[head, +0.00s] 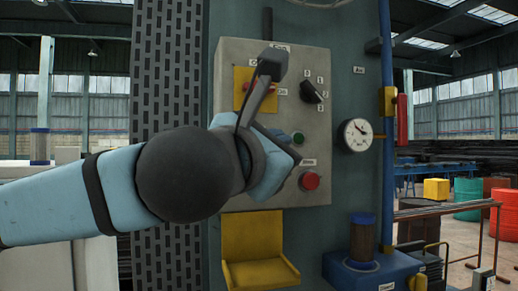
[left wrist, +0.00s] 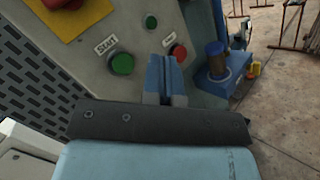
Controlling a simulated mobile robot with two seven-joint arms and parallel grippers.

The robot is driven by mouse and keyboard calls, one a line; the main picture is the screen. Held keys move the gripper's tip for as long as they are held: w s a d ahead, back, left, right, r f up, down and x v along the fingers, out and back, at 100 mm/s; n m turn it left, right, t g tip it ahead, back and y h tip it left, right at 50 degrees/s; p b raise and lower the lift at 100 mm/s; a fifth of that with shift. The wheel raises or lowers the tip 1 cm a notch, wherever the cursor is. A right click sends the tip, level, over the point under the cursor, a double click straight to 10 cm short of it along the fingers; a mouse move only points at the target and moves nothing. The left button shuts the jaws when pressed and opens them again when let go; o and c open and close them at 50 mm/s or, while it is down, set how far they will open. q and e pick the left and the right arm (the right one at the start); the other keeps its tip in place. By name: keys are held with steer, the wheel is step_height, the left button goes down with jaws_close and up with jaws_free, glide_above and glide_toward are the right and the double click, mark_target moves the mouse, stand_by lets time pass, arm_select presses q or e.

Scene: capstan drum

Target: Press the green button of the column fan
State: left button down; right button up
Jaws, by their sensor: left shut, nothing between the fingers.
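The control panel (head: 232,70) of the column fan faces me. In the left wrist view, a large green button (left wrist: 122,64) labelled START is clear to see, left of the fingers. In the head view my gripper and arm hide it. A smaller green round part (left wrist: 150,22) is also on the panel and shows in the head view (head: 298,137). My left gripper (head: 292,158) is shut and empty in front of the panel's lower part. In the left wrist view its fingertips (left wrist: 163,62) appear between the START button and the red button. Contact with the panel cannot be told.
A red button (head: 311,180) is low on the panel; it also shows in the left wrist view (left wrist: 178,51). A black rotary switch (head: 312,92) is above. A gauge (head: 357,134) and blue pipe (head: 386,60) stand right. A yellow bracket (head: 255,245) is below.

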arm_select(q)
steer(key=shift+w+a+p, duration=0.1)
steer(key=shift+w+a, duration=0.15)
steer(key=shift+w, duration=0.6)
steer(key=shift+w+a+p, duration=0.1)
steer(key=shift+w+a, duration=0.2)
steer(key=shift+w, duration=0.5)
steer(key=shift+w+a+p, duration=0.1)
steer(key=shift+w+a, duration=0.15)
steer(key=shift+w, duration=0.6)
steer(key=shift+w+a, duration=0.15)
steer(key=shift+w, duration=0.25)
